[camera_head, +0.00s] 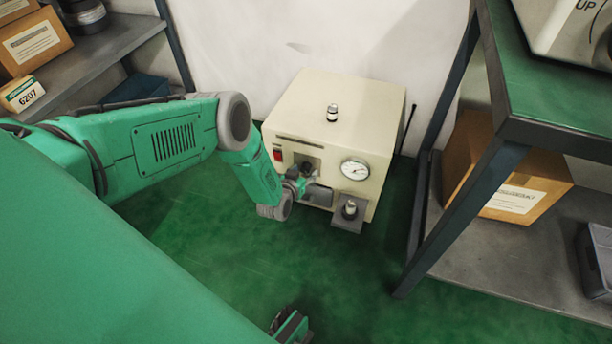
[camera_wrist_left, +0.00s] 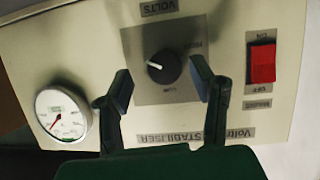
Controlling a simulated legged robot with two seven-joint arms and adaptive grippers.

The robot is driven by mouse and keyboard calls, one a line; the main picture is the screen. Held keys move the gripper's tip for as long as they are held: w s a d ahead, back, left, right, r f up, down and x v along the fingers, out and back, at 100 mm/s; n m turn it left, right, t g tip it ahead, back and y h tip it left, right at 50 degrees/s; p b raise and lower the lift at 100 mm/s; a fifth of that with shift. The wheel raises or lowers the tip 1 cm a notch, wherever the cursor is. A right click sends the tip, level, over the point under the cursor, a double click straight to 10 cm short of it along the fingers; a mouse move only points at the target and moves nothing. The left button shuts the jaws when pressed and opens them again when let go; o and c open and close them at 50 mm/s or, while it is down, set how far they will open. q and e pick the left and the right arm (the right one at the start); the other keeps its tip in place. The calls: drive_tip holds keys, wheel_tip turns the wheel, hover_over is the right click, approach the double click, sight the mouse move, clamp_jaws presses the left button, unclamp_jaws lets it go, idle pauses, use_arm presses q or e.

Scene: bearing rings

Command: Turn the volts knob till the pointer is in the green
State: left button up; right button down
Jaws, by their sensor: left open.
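A cream voltage stabiliser box (camera_head: 370,118) stands on the green floor, front toward me. In the left wrist view its panel is upside down, with the round black volts knob (camera_wrist_left: 163,66) on a grey plate. The knob's white mark points to the left there. What seems my right gripper (camera_head: 290,325) shows partly at the bottom edge.
A red switch (camera_wrist_left: 262,62) sits beside the knob. A terminal (camera_head: 332,113) stands on the box top, and a grey bracket with a knob-like post (camera_head: 350,208) juts from its lower front. Shelving with a cardboard box (camera_head: 515,185) stands right; open floor lies in front.

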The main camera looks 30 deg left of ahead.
use_arm(q)
drive_tip(key=shift+w+a+f, duration=0.35)
drive_tip(key=shift+w+f, duration=0.05)
drive_tip(key=shift+w+a+f, duration=0.15)
drive_tip(key=shift+w+a, duration=0.05)
drive_tip(key=shift+a, duration=0.1)
drive_tip(key=shift+d, duration=0.2)
drive_tip(key=shift+d+r, duration=0.15)
drive_tip(key=shift+r, duration=0.05)
drive_tip(key=c, duration=0.4)
drive_tip(key=shift+d, duration=0.1)
drive_tip(key=c, duration=0.7)
drive_tip(key=shift+a, duration=0.2)
use_arm(e)
drive_tip(key=shift+a+f, duration=0.15)
drive_tip(key=shift+a, duration=0.3)
use_arm(q)
drive_tip(key=shift+d, duration=0.1)
use_arm(e)
drive_tip(key=shift+d+f, duration=0.1)
drive_tip(key=shift+d, duration=0.1)
